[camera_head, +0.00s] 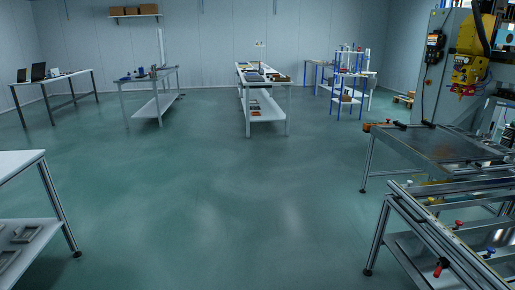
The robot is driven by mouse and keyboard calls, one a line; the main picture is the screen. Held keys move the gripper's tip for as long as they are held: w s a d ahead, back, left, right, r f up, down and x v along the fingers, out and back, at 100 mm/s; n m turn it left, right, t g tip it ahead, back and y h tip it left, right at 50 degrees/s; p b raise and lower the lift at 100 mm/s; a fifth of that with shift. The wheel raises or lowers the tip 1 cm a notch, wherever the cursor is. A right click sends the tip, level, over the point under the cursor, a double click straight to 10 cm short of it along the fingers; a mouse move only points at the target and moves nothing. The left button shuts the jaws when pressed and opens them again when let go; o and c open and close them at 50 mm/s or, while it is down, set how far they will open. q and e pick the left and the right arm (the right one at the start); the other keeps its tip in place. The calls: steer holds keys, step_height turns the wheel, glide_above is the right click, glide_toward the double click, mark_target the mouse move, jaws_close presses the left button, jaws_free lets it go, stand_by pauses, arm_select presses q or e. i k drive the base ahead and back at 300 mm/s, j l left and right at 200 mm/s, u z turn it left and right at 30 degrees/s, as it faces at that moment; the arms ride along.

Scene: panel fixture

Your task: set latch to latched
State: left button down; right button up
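Neither of my grippers is in view. I cannot pick out a latch for certain. At the lower right stands a metal frame fixture (418,238) with long rails. It carries a red knob (458,223), a blue knob (490,252) and a red-handled part (440,267). These are too small to tell whether any is a latch or how it is set. The fixture's right side is cut off by the picture's edge.
A dark-topped workbench (440,146) and a machine with yellow parts (468,70) stand behind the fixture. A white table (20,162) is at the lower left. Several tables, including a white one (262,88), stand far back. The green floor (220,200) between is clear.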

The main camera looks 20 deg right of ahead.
mark_target(439, 269)
steer(key=i+l+z, duration=0.1)
steer(key=i+z, duration=0.4)
steer(key=i+j+z, duration=0.1)
steer(key=i+z, duration=0.35)
steer(key=z, duration=1.3)
steer(key=i+l+z, duration=0.15)
steer(key=z, duration=1.1)
steer(key=i, duration=0.3)
steer(key=l+z, duration=0.05)
